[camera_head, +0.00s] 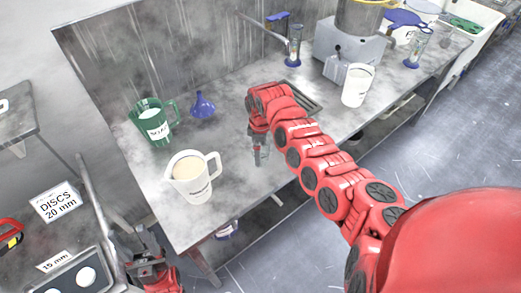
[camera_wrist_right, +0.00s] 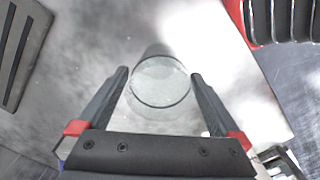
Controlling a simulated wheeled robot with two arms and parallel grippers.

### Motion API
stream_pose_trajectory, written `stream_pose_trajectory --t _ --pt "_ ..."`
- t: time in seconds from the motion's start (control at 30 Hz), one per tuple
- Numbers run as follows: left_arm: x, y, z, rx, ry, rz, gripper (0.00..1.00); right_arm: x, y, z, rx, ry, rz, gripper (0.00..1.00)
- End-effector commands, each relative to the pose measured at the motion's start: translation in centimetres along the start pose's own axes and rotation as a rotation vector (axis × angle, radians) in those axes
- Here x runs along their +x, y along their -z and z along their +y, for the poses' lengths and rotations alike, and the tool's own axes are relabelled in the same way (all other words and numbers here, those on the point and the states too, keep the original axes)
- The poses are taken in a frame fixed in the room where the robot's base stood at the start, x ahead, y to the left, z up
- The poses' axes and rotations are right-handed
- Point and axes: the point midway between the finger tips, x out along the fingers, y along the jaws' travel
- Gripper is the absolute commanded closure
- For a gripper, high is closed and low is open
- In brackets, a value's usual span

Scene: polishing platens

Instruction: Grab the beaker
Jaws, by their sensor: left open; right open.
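A clear glass beaker (camera_wrist_right: 160,82) shows from above in the right wrist view, its round rim between the two fingertips of my right gripper (camera_wrist_right: 160,78). The fingers are spread on either side of it, with a small gap at each side. In the head view my right gripper (camera_head: 260,157) points down over the grey worktop, and it and the arm mostly hide the glass beaker. My left gripper (camera_head: 147,258) is low at the left, beside the worktop's front corner, open and away from the beaker.
A white jug (camera_head: 192,177) with cream contents, a green jug (camera_head: 154,124) and a blue funnel (camera_head: 203,106) stand left of my right gripper. A white cup (camera_head: 357,86) stands to the right, near a grey machine (camera_head: 345,52). The "DISCS 20 mm" sign (camera_head: 57,202) is at far left.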

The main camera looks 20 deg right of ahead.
Motion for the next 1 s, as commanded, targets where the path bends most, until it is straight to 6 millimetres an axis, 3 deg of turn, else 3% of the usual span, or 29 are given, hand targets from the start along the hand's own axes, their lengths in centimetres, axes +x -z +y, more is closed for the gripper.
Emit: stream_pose_trajectory --t 0.27,0.6,0.7,1.0 --pt "0.27 0.04 -0.01 0.000 0.000 0.000 0.50 1.07 -0.05 -0.06 0.000 0.001 -0.001 0.00" --pt "0.26 0.04 -0.01 0.000 0.000 0.000 0.50 1.02 -0.04 -0.04 0.000 0.001 -0.001 0.59" --pt "0.27 0.04 -0.01 0.000 0.000 0.000 0.50 1.01 -0.04 -0.05 0.000 0.001 -0.001 0.73" --pt "0.00 -0.01 0.00 0.000 0.000 -0.001 0.50 0.59 -0.01 0.03 0.000 -0.001 0.001 0.73"
